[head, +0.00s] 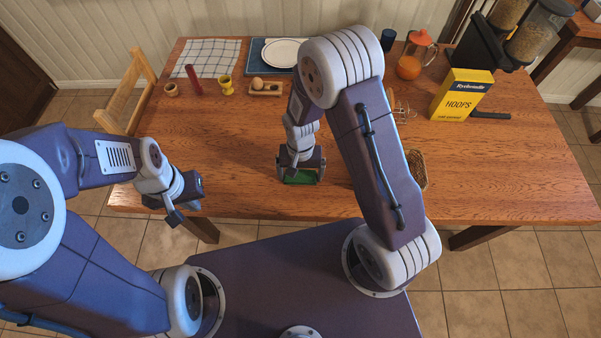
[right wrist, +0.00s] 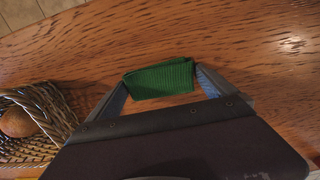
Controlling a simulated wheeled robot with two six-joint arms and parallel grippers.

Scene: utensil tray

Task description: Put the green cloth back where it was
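The green cloth (head: 300,176) is a small folded piece near the table's front edge in the head view. It shows as a ribbed, folded bundle in the right wrist view (right wrist: 160,79). My right gripper (head: 301,179) reaches down over it, with one finger against each end of the cloth; the fingers also show in the right wrist view (right wrist: 160,84). Whether the cloth touches the table is hard to tell. My left gripper (head: 185,209) hangs empty at the table's front left corner, its fingers apart.
A wicker basket (right wrist: 22,148) with a brown round item (right wrist: 18,122) lies beside my right gripper. A yellow cereal box (head: 463,95), an orange-lidded jug (head: 419,48), a white plate (head: 282,53) and a checked cloth (head: 207,57) stand further back. The table's (head: 235,150) middle left is clear.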

